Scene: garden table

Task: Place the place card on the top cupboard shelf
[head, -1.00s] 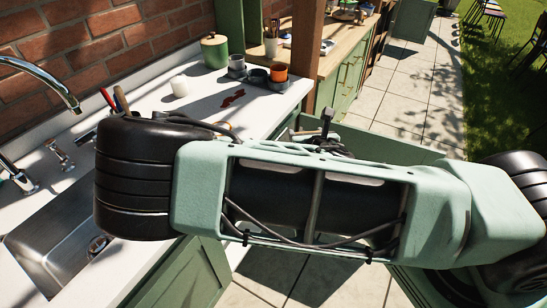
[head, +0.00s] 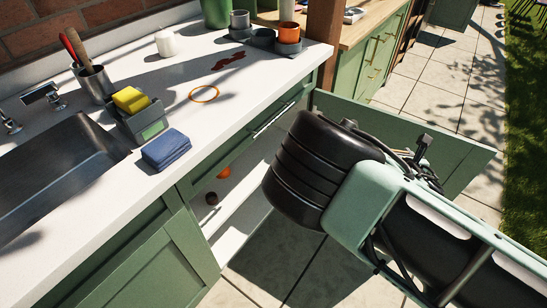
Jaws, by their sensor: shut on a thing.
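The place card does not show in the head view. My gripper does not show either; my arm's black and pale green links fill the lower right, with only a dark bracket and cables behind them. An open green cupboard (head: 238,190) is under the white counter, left of my arm. Its green door (head: 465,158) is swung out to the right, partly behind my arm. Inside the cupboard are an orange round thing (head: 224,172) and a small dark round thing (head: 211,198). My arm hides part of its inside, and I cannot make out its shelves clearly.
On the white counter (head: 165,85) are a sink (head: 60,165), a caddy (head: 140,125) with a yellow sponge, a blue folded cloth (head: 166,149), an orange ring (head: 204,93), a white candle-like thing (head: 166,42) and cups (head: 288,36). Paving lies clear at right.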

